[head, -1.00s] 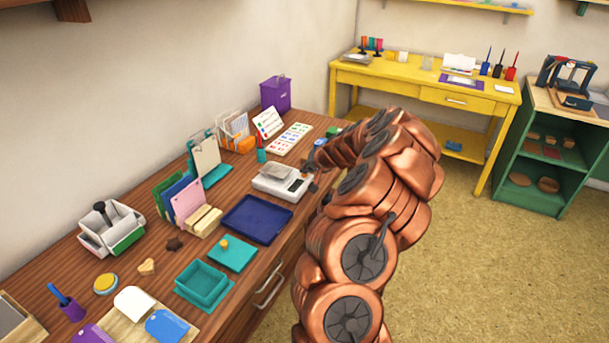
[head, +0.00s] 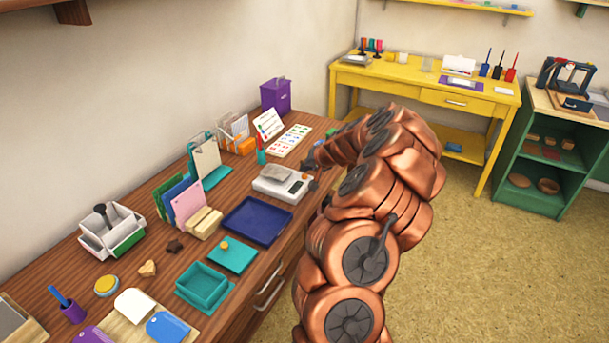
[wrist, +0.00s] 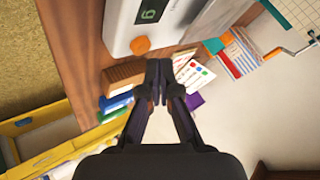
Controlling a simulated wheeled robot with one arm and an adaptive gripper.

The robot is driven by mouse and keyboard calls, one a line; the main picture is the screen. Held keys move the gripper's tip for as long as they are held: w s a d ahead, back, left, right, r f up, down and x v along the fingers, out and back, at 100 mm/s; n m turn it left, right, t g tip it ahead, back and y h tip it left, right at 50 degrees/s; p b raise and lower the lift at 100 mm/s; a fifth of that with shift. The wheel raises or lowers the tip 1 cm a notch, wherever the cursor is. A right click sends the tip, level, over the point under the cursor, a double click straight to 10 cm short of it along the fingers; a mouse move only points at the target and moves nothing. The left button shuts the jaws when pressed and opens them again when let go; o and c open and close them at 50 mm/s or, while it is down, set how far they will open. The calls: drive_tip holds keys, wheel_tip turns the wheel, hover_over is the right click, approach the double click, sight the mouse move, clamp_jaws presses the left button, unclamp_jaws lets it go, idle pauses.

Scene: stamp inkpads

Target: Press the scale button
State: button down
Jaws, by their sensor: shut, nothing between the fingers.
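The white scale (head: 276,189) with a grey weighing plate stands near the front edge of the brown wooden desk. In the wrist view, part of the scale's body (wrist: 122,28) shows at the top, with a dark display (wrist: 151,10) bearing a green digit. The round orange scale button (wrist: 140,45) is beside the display. My gripper (wrist: 158,68) is shut and empty, its fingertips just below and right of the button in that picture. They appear apart from the button. In the head view my gripper (head: 312,176) is at the scale's right side, partly hidden by my arm.
A dark blue tray (head: 257,221) lies just in front of the scale, and a teal stamp pad box (head: 203,287) is further left. A teal pot with a red pen (head: 261,155) stands behind the scale. A yellow table (head: 425,87) stands at the back.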

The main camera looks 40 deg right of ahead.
sight(306, 176)
drive_tip(key=shift+r+p, duration=1.15)
drive_tip(key=shift+r, duration=1.55)
